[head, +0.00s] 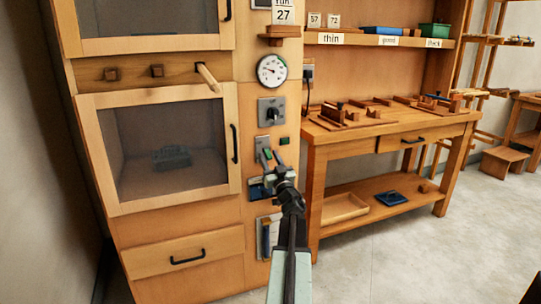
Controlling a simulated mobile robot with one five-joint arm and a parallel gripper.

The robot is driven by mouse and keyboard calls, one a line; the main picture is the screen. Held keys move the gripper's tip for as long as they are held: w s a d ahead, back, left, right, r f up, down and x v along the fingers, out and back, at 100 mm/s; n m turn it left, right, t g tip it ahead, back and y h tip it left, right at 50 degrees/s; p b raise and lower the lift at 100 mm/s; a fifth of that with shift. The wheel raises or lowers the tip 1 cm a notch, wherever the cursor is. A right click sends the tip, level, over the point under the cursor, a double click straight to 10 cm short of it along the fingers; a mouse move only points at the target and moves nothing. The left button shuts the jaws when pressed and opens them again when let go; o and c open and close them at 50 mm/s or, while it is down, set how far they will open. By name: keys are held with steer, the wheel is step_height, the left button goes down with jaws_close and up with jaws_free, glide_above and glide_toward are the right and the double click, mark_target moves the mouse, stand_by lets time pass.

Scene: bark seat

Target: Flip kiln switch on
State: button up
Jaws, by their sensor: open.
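The kiln cabinet (90,172) is light wood with glass-fronted doors. A narrow control column (287,105) stands at its right side. It carries a round gauge (271,70), a grey plate with a dark rotary knob (273,112), and a lower grey switch plate (261,143). A small green patch (284,141) shows by that lower plate. My gripper (273,156) is open in front of the lower plate and covers much of it. I cannot tell whether it touches the switch, or the switch's position.
The floor in front is clear.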

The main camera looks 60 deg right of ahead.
mark_target(267, 150)
jaws_close()
steer(key=p, duration=0.2)
steer(key=r+g+y+p, duration=0.1)
steer(key=p, duration=0.2)
steer(key=shift+s+a+r, duration=0.15)
steer(key=shift+r, duration=0.15)
steer(key=r+g+y+p, duration=0.1)
steer(key=p, duration=0.3)
steer(key=g+y+p, duration=0.1)
steer(key=g+p, duration=0.1)
steer(key=p, duration=0.2)
steer(key=shift+s+r+p, duration=0.1)
steer(key=shift+r+p, duration=0.25)
steer(key=shift+p, duration=0.05)
steer(key=g+y+p, duration=0.1)
steer(key=p, duration=0.3)
steer(key=g+y+p, duration=0.1)
steer(key=g+p, duration=0.1)
steer(key=p, duration=0.2)
steer(key=shift+r+p, duration=0.3)
steer(key=shift+r, duration=0.1)
steer(key=g+y+p, duration=0.1)
steer(key=p, duration=0.1)
steer(key=shift+w+p, duration=0.2)
steer(key=shift+p, duration=0.2)
steer(key=shift+g, duration=0.4)
steer(key=shift+f+y+p, duration=0.2)
steer(key=shift+y+p, duration=0.1)
steer(key=shift+p, duration=0.2)
